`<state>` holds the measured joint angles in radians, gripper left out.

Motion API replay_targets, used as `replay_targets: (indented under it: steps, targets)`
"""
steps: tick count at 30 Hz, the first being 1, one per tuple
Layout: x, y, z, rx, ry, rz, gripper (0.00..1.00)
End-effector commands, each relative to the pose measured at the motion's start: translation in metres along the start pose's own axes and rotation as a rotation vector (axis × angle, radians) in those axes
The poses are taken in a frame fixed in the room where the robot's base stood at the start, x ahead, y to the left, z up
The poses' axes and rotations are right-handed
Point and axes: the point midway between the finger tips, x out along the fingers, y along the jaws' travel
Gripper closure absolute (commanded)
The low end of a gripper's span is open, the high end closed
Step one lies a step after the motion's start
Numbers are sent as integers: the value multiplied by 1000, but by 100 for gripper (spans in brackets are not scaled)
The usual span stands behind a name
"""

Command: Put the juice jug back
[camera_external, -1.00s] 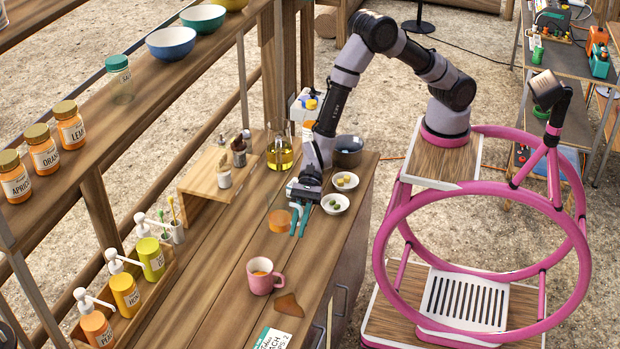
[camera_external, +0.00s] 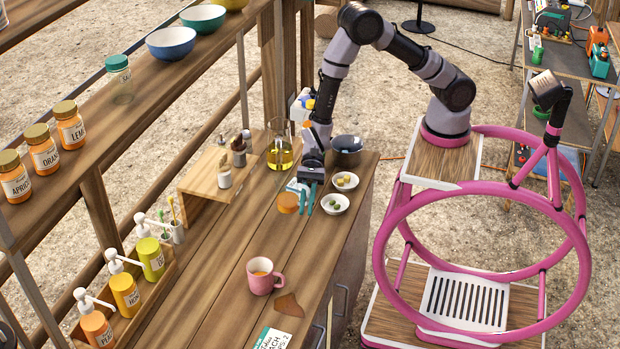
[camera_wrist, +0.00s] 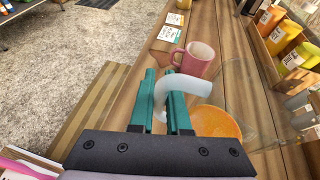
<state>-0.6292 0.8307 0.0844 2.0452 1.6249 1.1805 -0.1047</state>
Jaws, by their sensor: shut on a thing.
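The juice jug (camera_external: 287,202) is clear, with orange juice low in it. It is over the far part of the wooden counter (camera_external: 215,300); I cannot tell if its base touches the counter. In the wrist view the orange juice (camera_wrist: 214,124) shows at the right, and a pale curved handle (camera_wrist: 182,84) passes between my teal fingers. My gripper (camera_external: 305,201) points down beside the jug and is shut on its handle; the fingers also show in the wrist view (camera_wrist: 164,78). The jug's clear walls are hard to make out.
Two small white bowls (camera_external: 335,209) stand right of my gripper, with a dark pot (camera_external: 346,158) behind. An oil flask (camera_external: 280,155) and a small wooden riser (camera_external: 203,184) stand behind left. A pink mug (camera_external: 263,280) stands nearer the front. The counter between mug and jug is clear.

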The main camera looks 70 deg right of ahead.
Motion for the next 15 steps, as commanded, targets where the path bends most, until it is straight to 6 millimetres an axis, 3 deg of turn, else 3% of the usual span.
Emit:
replay_targets:
  steps: [15]
  targets:
    - [27, 2, -64, 1, 0, 0, 100]
